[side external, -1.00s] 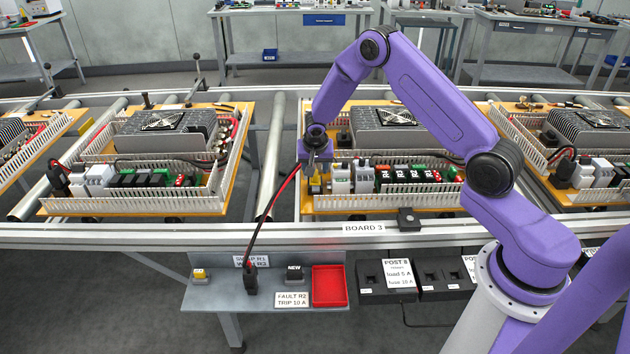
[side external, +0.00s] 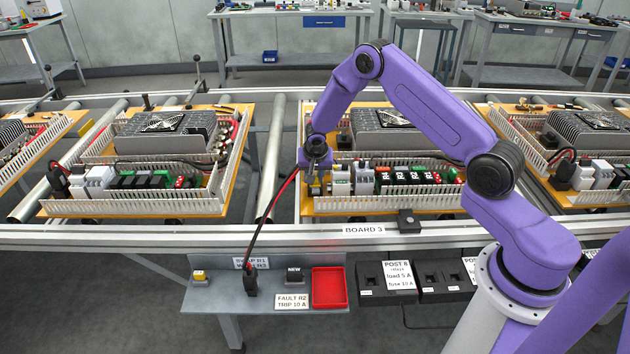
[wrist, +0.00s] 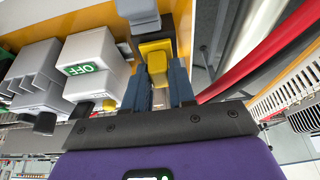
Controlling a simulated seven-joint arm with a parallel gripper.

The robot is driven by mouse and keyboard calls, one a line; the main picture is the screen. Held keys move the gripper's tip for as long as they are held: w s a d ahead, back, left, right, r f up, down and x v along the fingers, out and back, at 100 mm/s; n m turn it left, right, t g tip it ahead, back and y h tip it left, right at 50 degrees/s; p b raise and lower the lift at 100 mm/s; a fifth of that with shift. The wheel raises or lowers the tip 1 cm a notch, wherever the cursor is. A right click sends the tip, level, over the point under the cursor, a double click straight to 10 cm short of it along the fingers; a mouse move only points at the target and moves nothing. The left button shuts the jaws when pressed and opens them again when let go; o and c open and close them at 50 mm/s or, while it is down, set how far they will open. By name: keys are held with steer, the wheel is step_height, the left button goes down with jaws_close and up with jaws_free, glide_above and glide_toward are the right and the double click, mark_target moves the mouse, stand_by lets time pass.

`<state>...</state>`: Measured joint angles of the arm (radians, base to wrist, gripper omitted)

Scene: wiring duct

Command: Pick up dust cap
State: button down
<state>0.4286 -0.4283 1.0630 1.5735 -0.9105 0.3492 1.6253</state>
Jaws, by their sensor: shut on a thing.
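The dust cap (wrist: 158,66) is a small yellow piece, seen between my fingertips in the wrist view. My gripper (wrist: 160,84) is shut on it, with one blue-grey finger on each side. The cap sits at the end of a grey connector body (wrist: 140,10) on the board; I cannot tell whether it is still seated on it. In the side view my gripper (side external: 314,184) is low at the left front corner of the board marked BOARD 3, and the cap is mostly hidden there.
White switch blocks, one with a green OFF label (wrist: 88,55), stand close to the left of my fingers. A thick red cable (wrist: 265,55) runs close on the right. A red tray (side external: 329,288) and a black plug (side external: 251,284) are on the grey shelf below.

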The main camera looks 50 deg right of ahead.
steer(key=shift+r, duration=0.1)
steer(key=shift+r, duration=0.55)
step_height(320, 180, up, 2)
steer(key=shift+s+r, duration=0.1)
steer(key=shift+r, duration=0.05)
steer(key=s+a+r, duration=0.2)
steer(key=s+r, duration=0.7)
steer(key=s, duration=0.4)
steer(key=shift+s+a+r, duration=0.2)
steer(key=shift+s+a, duration=0.05)
steer(key=shift+s, duration=0.05)
steer(key=shift+r, duration=0.2)
steer(key=shift+r, duration=2.2)
